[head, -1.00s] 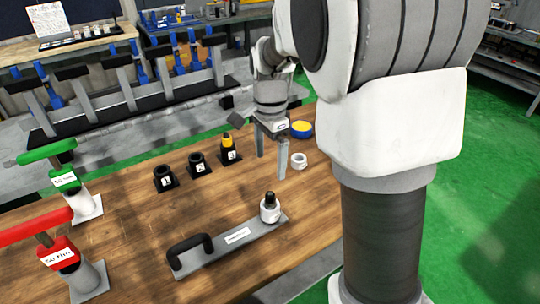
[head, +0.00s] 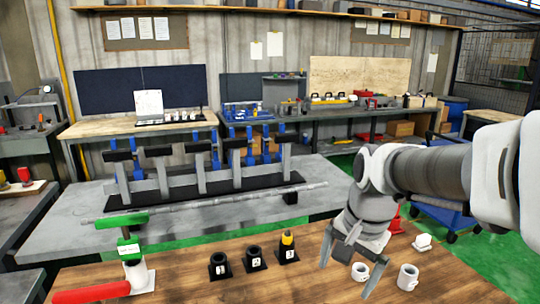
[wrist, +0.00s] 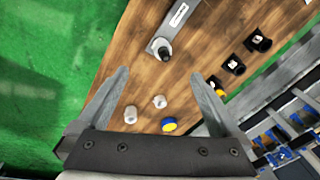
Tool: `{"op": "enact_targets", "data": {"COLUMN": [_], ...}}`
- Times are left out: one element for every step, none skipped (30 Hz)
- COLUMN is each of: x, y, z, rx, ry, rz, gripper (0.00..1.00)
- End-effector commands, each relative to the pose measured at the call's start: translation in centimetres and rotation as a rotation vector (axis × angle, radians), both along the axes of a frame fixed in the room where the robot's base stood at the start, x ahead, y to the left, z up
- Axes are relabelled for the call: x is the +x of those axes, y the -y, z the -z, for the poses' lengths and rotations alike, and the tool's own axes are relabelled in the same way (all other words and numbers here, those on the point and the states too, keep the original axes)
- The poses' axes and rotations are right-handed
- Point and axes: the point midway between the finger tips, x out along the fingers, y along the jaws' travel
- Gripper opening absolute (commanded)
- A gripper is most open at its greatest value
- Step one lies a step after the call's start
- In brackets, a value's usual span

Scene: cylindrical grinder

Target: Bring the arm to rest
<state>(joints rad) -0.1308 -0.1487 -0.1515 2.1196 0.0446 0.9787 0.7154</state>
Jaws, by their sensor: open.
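My gripper (head: 345,282) hangs over the right part of the wooden table (head: 190,285), fingers pointing down, open and empty. In the wrist view the fingers (wrist: 160,75) are spread wide with nothing between them that they touch. My arm reaches in from the right in the head view. In the wrist view two white pieces (wrist: 160,101) and a yellow-and-blue disc (wrist: 169,125) lie on the table below the gripper.
Black numbered holders (head: 252,257) stand left of the gripper, one with a yellow-topped piece (head: 288,240). A green-handled clamp (head: 128,248) and red handle (head: 90,292) are at the left. A metal plate with a post (wrist: 165,45) shows in the wrist view. A grey bench (head: 80,222) stands behind.

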Motion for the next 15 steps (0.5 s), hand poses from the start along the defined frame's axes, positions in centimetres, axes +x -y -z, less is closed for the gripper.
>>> {"op": "enact_targets", "data": {"x": [-1.3, -2.0, -2.9, -3.6, -4.3, -5.2, -5.9, -6.6, -7.4, -8.1, -8.7, -9.4, -9.9, -10.4, -10.9], "y": [0.1, 0.0, 0.0, 0.0, 0.0, 0.0, 0.0, 0.0, 0.0, 0.0, 0.0, 0.0, 0.0, 0.0, 0.0], "z": [-0.8, -1.1, -1.4, -1.7, -1.9, -2.2, -2.3, -2.5, -2.6, -2.6, -2.7, -2.6, -2.6, -2.6, -2.5], "rx": [-0.010, -0.019, -0.033, -0.044, -0.057, -0.075, -0.090, -0.105, -0.128, -0.145, -0.162, -0.186, -0.204, -0.220, -0.241], "ry": [0.037, 0.054, 0.077, 0.095, 0.113, 0.136, 0.154, 0.172, 0.193, 0.209, 0.223, 0.240, 0.251, 0.262, 0.274], "rz": [-0.060, -0.098, -0.151, -0.189, -0.226, -0.279, -0.317, -0.353, -0.403, -0.437, -0.471, -0.514, -0.544, -0.571, -0.603], "gripper": [1.00, 1.00, 1.00, 1.00, 1.00, 1.00, 1.00, 1.00, 1.00, 1.00, 1.00, 1.00, 1.00, 1.00, 1.00]}}
